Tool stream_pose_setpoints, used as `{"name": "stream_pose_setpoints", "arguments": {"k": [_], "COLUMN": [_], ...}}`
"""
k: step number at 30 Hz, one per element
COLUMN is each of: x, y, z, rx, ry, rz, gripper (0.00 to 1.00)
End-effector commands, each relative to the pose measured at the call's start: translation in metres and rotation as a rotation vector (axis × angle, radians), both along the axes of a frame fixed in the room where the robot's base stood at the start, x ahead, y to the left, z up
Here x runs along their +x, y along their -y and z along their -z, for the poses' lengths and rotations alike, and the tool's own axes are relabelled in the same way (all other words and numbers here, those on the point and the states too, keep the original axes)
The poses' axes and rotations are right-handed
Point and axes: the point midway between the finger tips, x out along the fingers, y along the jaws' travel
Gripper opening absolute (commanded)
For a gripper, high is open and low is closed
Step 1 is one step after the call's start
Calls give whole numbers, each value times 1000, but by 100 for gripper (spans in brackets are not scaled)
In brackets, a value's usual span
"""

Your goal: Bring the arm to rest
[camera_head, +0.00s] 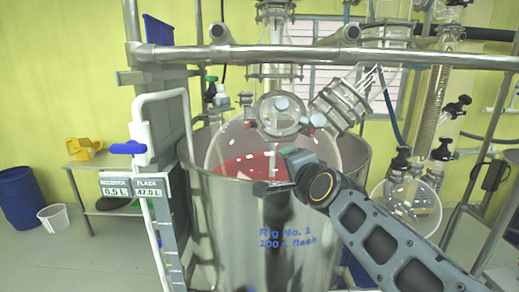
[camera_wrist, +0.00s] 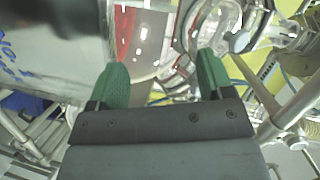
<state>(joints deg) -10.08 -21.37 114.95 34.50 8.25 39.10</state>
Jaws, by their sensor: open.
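My arm reaches in from the lower right of the head view, and my gripper (camera_head: 282,170) is in front of the large steel vessel (camera_head: 240,225) marked "Rig No. 1 100 L flask". It is near the vessel's upper rim and the glass flask (camera_head: 225,148) with red liquid inside. In the wrist view, my gripper (camera_wrist: 161,80) shows two green fingers spread apart with nothing between them. The steel vessel wall (camera_wrist: 50,60) fills the left of that view. The exact gap between the fingers and the vessel cannot be told.
A white pipe with a blue valve handle (camera_head: 128,148) and a display panel (camera_head: 132,187) stand left of the vessel. A round glass flask (camera_head: 410,205) hangs at right. Steel rails (camera_head: 300,54) cross above. A blue barrel (camera_head: 22,198) and white bucket (camera_head: 54,217) stand on open floor.

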Motion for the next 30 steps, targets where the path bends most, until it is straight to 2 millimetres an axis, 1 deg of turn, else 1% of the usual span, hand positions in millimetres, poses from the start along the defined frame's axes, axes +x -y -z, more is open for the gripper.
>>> {"name": "stream_pose_setpoints", "arguments": {"k": [1, 2, 3, 5, 6, 9, 12, 15, 19, 23, 30], "x": [-17, -26, -40, -62, -76, -110, -139, -160, -176, -180, -180], "y": [7, 11, 16, 27, 34, 52, 67, 79, 88, 91, 91], "z": [34, 54, 80, 115, 135, 177, 206, 225, 237, 240, 240], "rx": [-170, -273, -399, -562, -658, -844, -976, -1059, -1113, -1131, -1130], "ry": [-74, -123, -184, -274, -331, -460, -565, -641, -696, -711, -711], "rz": [-54, -93, -145, -223, -273, -390, -490, -564, -620, -637, -637], "gripper": [74, 74, 74, 74, 74, 74, 74, 74, 74, 74, 74]}}
